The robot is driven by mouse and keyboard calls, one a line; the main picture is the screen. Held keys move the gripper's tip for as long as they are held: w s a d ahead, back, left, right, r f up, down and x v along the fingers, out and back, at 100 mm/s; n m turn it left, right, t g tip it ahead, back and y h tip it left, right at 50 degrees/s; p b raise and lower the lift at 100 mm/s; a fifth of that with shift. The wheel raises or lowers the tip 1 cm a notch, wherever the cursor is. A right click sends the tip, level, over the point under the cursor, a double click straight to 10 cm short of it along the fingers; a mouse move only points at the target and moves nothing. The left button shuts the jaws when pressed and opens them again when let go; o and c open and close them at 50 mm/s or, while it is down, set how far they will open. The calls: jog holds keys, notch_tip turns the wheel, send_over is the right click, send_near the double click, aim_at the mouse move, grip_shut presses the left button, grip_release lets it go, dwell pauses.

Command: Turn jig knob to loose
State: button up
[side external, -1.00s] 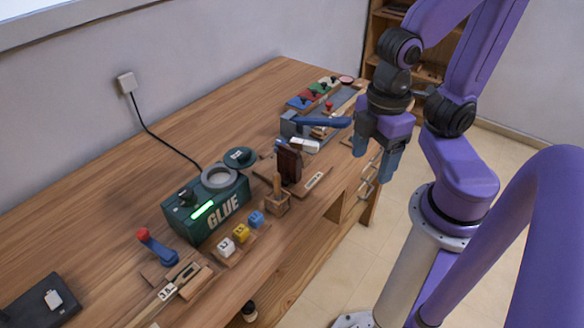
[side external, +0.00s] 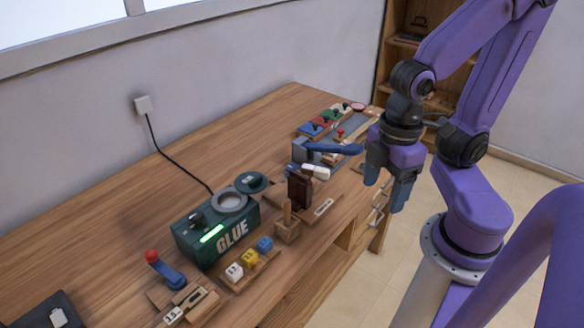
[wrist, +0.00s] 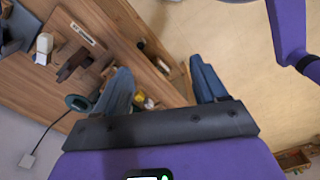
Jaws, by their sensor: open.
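My gripper (side external: 387,188) hangs open and empty off the front edge of the table, right of the blue-handled clamp (side external: 330,148). In the wrist view its two fingers (wrist: 162,82) are wide apart, with the table edge and floor beyond. A dark brown upright block (side external: 299,190) stands on a wooden base with a small label plate (side external: 323,207). It also shows in the wrist view (wrist: 73,65). A small wooden post holder (side external: 287,228) stands beside it. I cannot tell for sure which part is the jig knob.
A red-tipped blue lever (side external: 165,270) is further left. Coloured blocks (side external: 322,122) lie at the far end. The floor right of the table (side external: 365,282) is clear.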

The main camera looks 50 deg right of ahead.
jog(key=shift+c, duration=0.7)
jog(key=w+a+m, duration=0.2)
jog(key=w+m, duration=0.5)
jog(key=w, duration=0.4)
jog(key=m, duration=1.9)
send_over(291, 167)
notch_tip(291, 167, down, 4)
notch_tip(291, 167, down, 17)
jog(key=shift+s+r, duration=0.1)
jog(key=shift+s, duration=0.05)
jog(key=c, duration=1)
